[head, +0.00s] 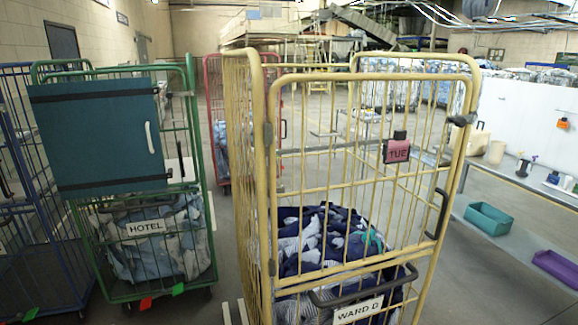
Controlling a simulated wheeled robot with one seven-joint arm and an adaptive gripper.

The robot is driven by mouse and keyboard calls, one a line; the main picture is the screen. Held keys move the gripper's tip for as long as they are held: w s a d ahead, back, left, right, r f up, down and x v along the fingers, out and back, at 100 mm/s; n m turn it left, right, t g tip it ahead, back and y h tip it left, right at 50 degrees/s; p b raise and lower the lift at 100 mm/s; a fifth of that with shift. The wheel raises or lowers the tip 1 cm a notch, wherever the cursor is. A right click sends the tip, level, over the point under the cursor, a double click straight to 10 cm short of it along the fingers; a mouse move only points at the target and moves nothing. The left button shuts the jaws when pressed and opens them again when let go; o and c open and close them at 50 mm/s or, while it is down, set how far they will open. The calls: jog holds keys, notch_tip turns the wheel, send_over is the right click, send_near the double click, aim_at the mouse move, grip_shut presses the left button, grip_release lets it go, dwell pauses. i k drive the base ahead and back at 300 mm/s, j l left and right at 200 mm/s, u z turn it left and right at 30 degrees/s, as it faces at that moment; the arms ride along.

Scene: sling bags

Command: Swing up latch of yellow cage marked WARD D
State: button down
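The yellow cage (270,190) stands upright in the middle foreground of the head view. A white WARD D sign (358,311) hangs low on its front gate, under a dark curved bar (365,290). On the gate's right side are a dark grey fitting (461,119) near the top and a black looped handle (438,213) lower down. I cannot tell for sure which of these is the latch. The gate looks closed. A pink TUE tag (397,151) hangs on its bars. Navy and striped laundry (325,240) lies inside. My gripper is not in view.
A green cage (198,130) marked HOTEL and a blue cage (45,160) stand at the left. A red cage (210,110) is behind.

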aim_at(460, 121)
jog(key=z, duration=0.65)
jog(key=i+z, duration=0.2)
jog(key=z, duration=0.15)
jog(key=i+l+z, duration=0.1)
jog(key=z, duration=0.2)
jog(key=i+j+z, duration=0.1)
jog(key=i+z, duration=0.25)
